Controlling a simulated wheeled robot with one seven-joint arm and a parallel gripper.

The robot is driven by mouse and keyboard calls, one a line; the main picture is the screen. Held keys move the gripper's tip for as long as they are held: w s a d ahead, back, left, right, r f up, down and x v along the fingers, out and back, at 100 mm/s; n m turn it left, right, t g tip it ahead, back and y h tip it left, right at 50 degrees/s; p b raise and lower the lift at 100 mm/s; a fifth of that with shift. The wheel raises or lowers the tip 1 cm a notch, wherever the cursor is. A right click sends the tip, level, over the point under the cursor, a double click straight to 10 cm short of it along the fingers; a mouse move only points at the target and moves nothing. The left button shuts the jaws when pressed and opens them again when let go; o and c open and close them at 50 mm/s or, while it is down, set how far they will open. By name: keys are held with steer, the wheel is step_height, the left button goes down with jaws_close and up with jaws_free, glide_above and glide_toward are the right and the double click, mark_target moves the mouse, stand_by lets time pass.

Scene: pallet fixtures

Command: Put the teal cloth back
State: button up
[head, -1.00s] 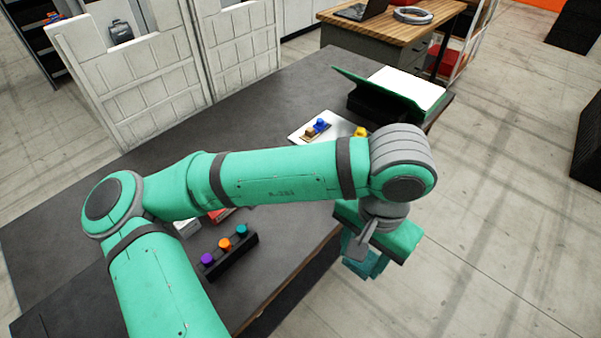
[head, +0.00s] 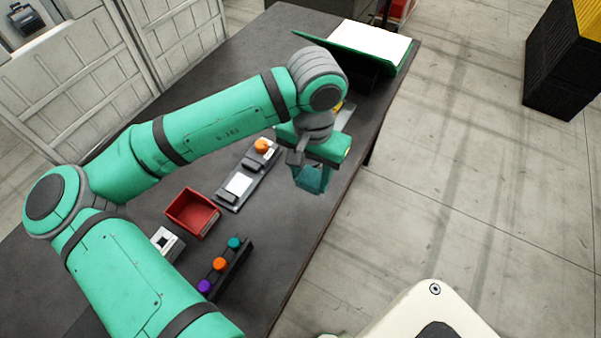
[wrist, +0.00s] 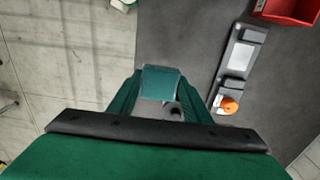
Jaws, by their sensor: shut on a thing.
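The teal cloth (head: 313,180) hangs below my gripper (head: 311,165) in the head view. My gripper is shut on it and holds it near the right long edge of the dark table (head: 300,222). In the wrist view the cloth (wrist: 160,83) shows as a small teal patch between the fingers of my gripper (wrist: 160,98). The gripper body hides part of the cloth, and I cannot tell its height above the table.
A grey fixture with an orange knob (head: 245,180), a red bin (head: 193,213), a white block (head: 167,241) and a black rack of coloured knobs (head: 230,268) stand left of my gripper. A green-edged slanted board (head: 355,48) stands at the back.

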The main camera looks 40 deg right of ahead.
steer(key=w+f, duration=0.2)
steer(key=w+d+f, duration=0.1)
steer(key=w+f, duration=0.1)
steer(key=w+d+f, duration=0.1)
steer(key=f, duration=0.1)
steer(key=shift+w+d+f, duration=0.1)
steer(key=shift+w+f, duration=0.05)
steer(key=shift+w, duration=0.25)
steer(key=f, duration=0.3)
steer(key=shift+w+f, duration=0.2)
steer(key=shift+w, duration=0.05)
steer(key=shift+s, duration=0.1)
steer(key=shift+f, duration=0.15)
steer(key=o, duration=0.8)
steer(key=shift+c, duration=0.2)
steer(key=shift+o, duration=1.2)
steer(key=shift+s+d, duration=0.1)
steer(key=shift+d, duration=0.05)
